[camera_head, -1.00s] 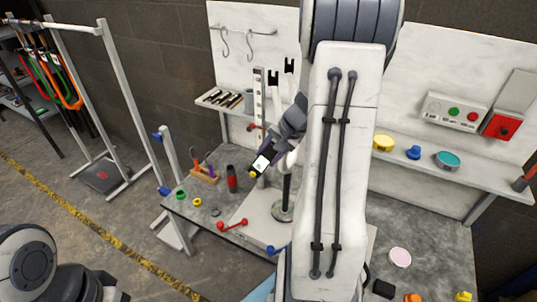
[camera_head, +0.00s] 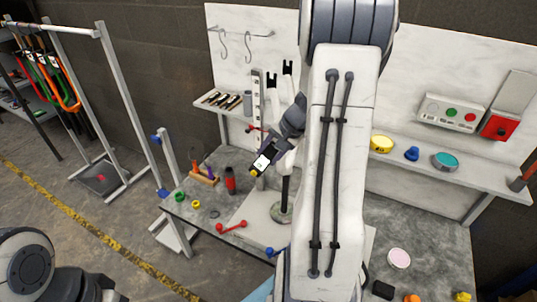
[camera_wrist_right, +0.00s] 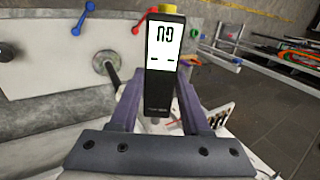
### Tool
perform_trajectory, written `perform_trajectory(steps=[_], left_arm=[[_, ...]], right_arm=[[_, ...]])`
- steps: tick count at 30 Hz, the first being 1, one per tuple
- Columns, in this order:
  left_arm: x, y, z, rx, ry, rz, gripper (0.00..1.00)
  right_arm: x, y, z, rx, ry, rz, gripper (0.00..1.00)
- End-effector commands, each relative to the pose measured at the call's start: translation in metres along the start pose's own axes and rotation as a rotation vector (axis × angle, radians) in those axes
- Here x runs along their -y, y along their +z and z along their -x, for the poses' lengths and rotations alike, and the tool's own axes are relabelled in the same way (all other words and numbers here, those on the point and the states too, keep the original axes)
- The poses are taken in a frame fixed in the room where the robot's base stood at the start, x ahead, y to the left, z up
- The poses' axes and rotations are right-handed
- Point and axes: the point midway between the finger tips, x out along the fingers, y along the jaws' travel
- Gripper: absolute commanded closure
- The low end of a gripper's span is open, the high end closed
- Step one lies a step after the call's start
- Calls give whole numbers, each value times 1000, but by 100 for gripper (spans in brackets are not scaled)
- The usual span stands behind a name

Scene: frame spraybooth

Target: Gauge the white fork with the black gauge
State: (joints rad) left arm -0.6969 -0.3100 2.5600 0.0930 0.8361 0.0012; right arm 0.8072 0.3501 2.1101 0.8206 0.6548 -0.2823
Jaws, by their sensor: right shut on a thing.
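The black gauge (camera_head: 265,161) has a white display and a yellow end. My right gripper (camera_head: 277,150) is shut on it and holds it above the bench. In the right wrist view the gauge (camera_wrist_right: 162,70) stands between the fingers of my gripper (camera_wrist_right: 158,110), its lit display showing dark characters and two dashes. The white fork (camera_head: 287,88) stands upright with black tips pointing up, behind my right arm, which hides much of it. My left gripper is out of view.
The bench (camera_head: 330,270) carries a stand plate (camera_head: 250,215), a red lever (camera_head: 231,227), a red bottle (camera_head: 230,181) and small coloured parts. A shelf (camera_head: 450,175) behind holds a yellow tin (camera_head: 381,143). A rack (camera_head: 115,95) stands at the left, with open floor in front.

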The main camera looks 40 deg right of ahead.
Motion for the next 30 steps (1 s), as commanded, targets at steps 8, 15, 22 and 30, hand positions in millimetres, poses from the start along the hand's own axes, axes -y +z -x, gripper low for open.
perform_trajectory(steps=[8,15,22,30], left_arm=[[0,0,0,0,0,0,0],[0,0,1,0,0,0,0],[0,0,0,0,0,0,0],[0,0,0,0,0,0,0]], right_arm=[[0,-4,0,0,0,-1,100],[0,-6,0,0,-1,-1,100],[0,-6,0,0,-1,-1,100],[0,-6,0,-1,-1,0,100]])
